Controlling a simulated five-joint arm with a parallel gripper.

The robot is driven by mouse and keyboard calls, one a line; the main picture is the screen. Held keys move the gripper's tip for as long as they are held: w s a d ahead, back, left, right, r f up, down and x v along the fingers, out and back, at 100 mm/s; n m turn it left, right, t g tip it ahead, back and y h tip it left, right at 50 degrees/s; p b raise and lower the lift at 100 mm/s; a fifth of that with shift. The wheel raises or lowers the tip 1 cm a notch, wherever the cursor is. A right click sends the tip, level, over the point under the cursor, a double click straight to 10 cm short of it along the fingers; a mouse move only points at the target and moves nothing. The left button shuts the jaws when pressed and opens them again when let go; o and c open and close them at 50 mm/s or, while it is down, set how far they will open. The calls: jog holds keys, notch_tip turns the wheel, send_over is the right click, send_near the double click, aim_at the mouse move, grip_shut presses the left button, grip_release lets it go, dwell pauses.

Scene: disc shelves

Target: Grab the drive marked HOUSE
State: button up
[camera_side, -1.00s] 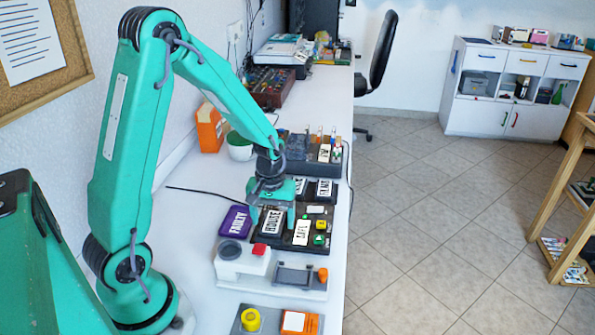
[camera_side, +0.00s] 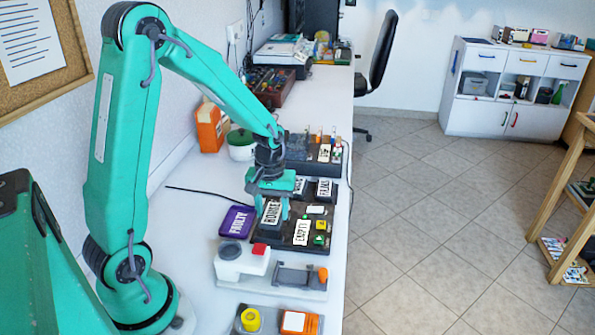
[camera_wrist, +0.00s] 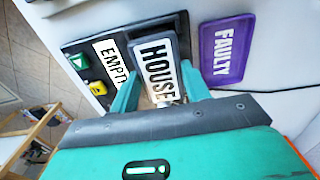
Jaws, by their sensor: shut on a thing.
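The drive marked HOUSE (camera_side: 271,212), a dark block with a white label, is between the fingers of my gripper (camera_side: 271,214). My gripper is shut on it and holds it upright, slightly raised over the left part of the black dock (camera_side: 264,244). In the wrist view the HOUSE label (camera_wrist: 157,68) shows large between the two green fingers (camera_wrist: 160,92). A white sign reading EMPTY (camera_side: 302,232) stands on the dock to its right. The drive's lower end is partly hidden by the gripper.
A purple FAULTY tray (camera_side: 237,220) lies just left of the dock. More labelled drives (camera_side: 325,188) stand behind. A white device with a red button (camera_side: 259,249) is in front. Green and yellow buttons (camera_side: 320,232) sit at the dock's right.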

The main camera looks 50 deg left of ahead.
jog(key=shift+w+r, duration=0.1)
jog(key=shift+r, duration=0.7)
jog(key=s+d+r, duration=0.3)
jog(key=d+r, duration=0.3)
jog(key=d, duration=0.5)
jog(key=shift+s+d+r, duration=0.15)
jog(key=shift+s+r, duration=0.05)
jog(key=shift+r, duration=0.1)
